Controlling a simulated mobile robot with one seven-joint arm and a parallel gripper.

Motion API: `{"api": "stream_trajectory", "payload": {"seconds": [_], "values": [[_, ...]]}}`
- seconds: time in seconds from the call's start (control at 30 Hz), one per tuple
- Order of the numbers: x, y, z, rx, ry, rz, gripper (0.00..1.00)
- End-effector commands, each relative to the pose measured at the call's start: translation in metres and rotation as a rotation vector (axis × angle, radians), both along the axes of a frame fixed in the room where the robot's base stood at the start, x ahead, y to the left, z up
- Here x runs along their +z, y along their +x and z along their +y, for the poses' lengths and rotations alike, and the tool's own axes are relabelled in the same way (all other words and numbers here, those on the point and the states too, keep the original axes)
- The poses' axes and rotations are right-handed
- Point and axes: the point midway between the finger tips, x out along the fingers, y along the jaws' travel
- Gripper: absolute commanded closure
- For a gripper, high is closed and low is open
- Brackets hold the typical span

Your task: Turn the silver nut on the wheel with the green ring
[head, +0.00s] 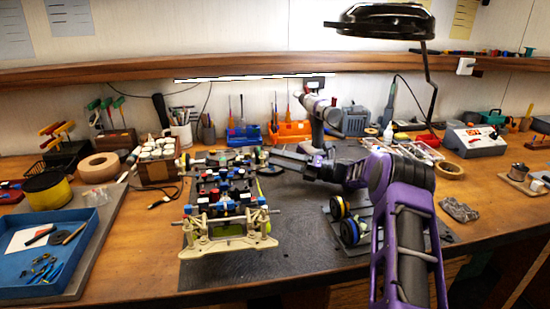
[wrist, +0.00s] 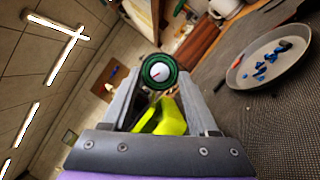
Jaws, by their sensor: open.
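The RC car chassis (head: 228,205) stands on the dark mat in the head view, its pale yellow-green front towards me. My gripper (head: 272,160) is at the car's far right side. In the wrist view my gripper (wrist: 160,80) is open, one grey finger on each side. The green ring (wrist: 148,64), with the round silver nut (wrist: 160,72) at its centre, lies between the fingertips. A small red mark shows on the nut. Contact with the fingers cannot be told. A bright yellow-green part (wrist: 166,118) also shows between the fingers, below the ring. The wheel itself is mostly hidden.
A power drill (head: 318,118) stands behind my gripper. A round dish (wrist: 270,76) with small blue parts is at the wrist view's right. A blue tray (head: 90,240) is at left.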

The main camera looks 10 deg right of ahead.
Motion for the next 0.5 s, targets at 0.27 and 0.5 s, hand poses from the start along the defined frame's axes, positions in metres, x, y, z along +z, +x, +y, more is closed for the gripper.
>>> {"api": "stream_trajectory", "payload": {"seconds": [0.27, 0.5], "values": [[0.0027, 0.0042, 0.0122, 0.0, 0.0, 0.0, 0.4], [0.0026, 0.0042, 0.012, -0.001, -0.001, 0.0, 0.51]]}}
